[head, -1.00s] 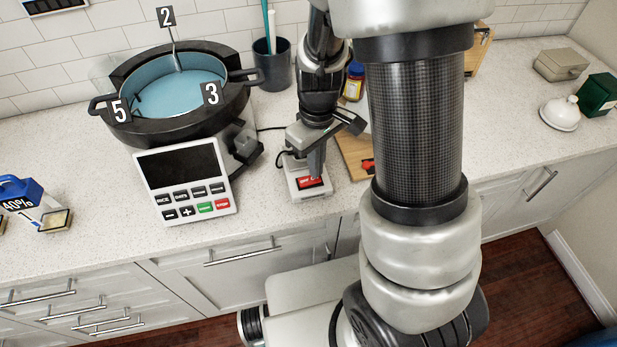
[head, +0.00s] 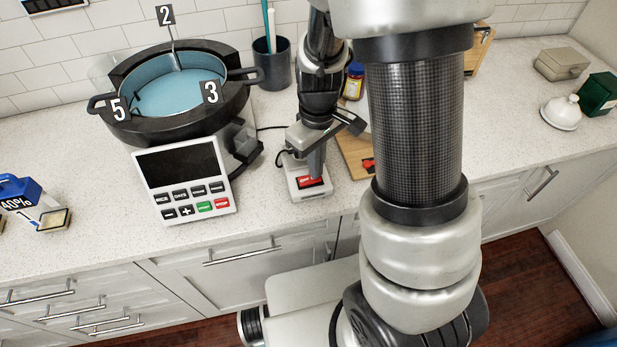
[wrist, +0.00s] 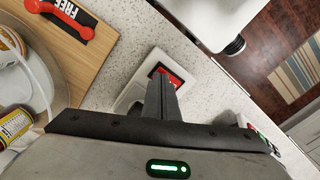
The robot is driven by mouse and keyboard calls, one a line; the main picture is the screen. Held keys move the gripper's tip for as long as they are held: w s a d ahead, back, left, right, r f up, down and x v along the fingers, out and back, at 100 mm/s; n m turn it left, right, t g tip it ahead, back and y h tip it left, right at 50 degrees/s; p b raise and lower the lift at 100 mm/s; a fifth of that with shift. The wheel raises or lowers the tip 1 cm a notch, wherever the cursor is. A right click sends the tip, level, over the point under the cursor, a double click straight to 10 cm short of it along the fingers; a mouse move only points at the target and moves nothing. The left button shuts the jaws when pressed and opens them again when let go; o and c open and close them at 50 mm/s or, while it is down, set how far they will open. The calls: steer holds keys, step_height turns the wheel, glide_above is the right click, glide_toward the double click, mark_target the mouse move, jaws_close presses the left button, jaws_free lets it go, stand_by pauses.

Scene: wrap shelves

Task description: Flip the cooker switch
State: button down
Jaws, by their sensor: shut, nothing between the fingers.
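The cooker switch is a small white box (head: 311,193) with a red rocker (head: 310,182), on the counter right of the cooker. A black cable runs from behind it toward the cooker (head: 186,165). My gripper (head: 316,174) is shut and points down at the switch, its tips at or just above the red rocker. In the wrist view the fingers (wrist: 162,98) cover part of the white box (wrist: 141,88) and its red rocker (wrist: 172,78). I cannot tell whether the tips touch it. Part of the rocker is hidden behind the fingers.
A wooden board (head: 354,152) with a jar (head: 354,82) stands close right of the switch. A dark cup (head: 271,64) stands behind. The blue-lined pot (head: 180,92) sits on the cooker. The counter's front edge is close to the switch. The counter between cooker and switch is mostly clear.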

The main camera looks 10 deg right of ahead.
steer(key=shift+f+b, duration=0.4)
steer(key=shift+f, duration=0.15)
steer(key=shift+r, duration=0.15)
step_height(320, 180, up, 7)
steer(key=p, duration=0.5)
stand_by(0.4)
stand_by(0.3)
